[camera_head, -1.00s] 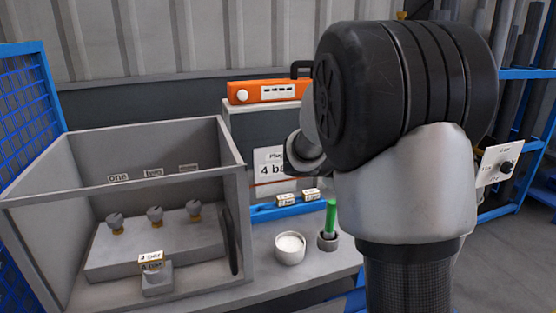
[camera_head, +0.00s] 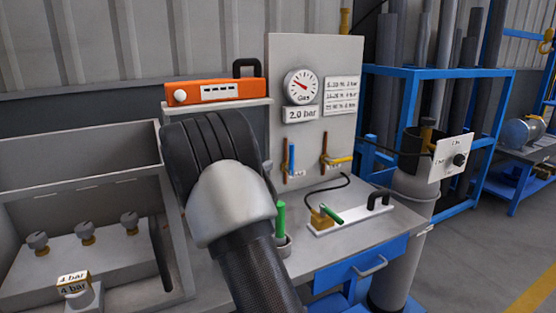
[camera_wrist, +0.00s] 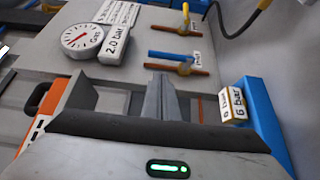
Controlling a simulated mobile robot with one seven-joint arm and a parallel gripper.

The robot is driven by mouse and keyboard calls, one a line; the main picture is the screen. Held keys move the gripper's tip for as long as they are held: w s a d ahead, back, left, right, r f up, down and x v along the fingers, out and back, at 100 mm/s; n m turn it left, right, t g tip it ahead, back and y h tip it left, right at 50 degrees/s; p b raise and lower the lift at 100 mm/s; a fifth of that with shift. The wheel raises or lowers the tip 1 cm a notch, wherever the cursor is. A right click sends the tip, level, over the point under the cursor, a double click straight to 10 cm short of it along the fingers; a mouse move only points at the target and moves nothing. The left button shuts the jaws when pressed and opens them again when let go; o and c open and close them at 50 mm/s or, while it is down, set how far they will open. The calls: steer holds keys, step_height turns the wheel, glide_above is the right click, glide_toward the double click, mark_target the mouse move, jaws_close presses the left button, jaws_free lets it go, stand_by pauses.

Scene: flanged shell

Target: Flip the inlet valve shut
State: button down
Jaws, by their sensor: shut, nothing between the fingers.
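A grey panel (camera_head: 345,55) carries two small valves on copper-coloured pipes. The blue-handled valve (camera_head: 291,158) stands upright, in line with its pipe; the yellow-handled valve (camera_head: 341,160) lies across its pipe. Their small labels are too blurred for me to tell which is the inlet. In the wrist view the blue handle (camera_wrist: 172,56) and yellow handle (camera_wrist: 186,18) show beyond my gripper (camera_wrist: 160,88). My gripper is shut and empty, apart from both valves.
A gauge (camera_head: 301,86) above a 2.0 bar sign (camera_head: 300,114) is on the panel. On the bench are a white fixture (camera_head: 350,215) with a black handle and a green-topped item (camera_head: 281,220). An orange box (camera_head: 213,92) sits left of the panel; an open grey enclosure (camera_head: 75,165) is further left.

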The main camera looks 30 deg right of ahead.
glide_toward(292, 149)
steer(key=w+d, duration=0.1)
steer(key=w+d+f, duration=0.1)
steer(key=w+d, duration=0.1)
steer(key=w+d+f, duration=0.1)
steer(key=w, duration=0.1)
steer(key=shift+d+b, duration=0.2)
steer(key=shift+b, duration=0.1)
steer(key=shift+d+r+m+y, duration=0.3)
steer(key=shift+d+r, duration=0.05)
steer(key=d+y+p, duration=0.1)
steer(key=d+r+m+g+y+p, duration=0.1)
steer(key=p, duration=0.1)
steer(key=m+y+p, duration=0.1)
steer(key=shift+s+d+r+g, duration=0.2)
steer(key=shift+d+r+g, duration=0.1)
steer(key=shift+d, duration=0.1)
steer(key=d+f+m+y+p, duration=0.2)
steer(key=d+f+y+p, duration=0.2)
steer(key=p, duration=1.2)
steer(key=shift+d+f+m+g+y, duration=0.35)
steer(key=shift+d+y, duration=0.95)
steer(key=shift+d, duration=0.7)
steer(key=shift+s+f, duration=0.15)
steer(key=shift+s, duration=0.1)
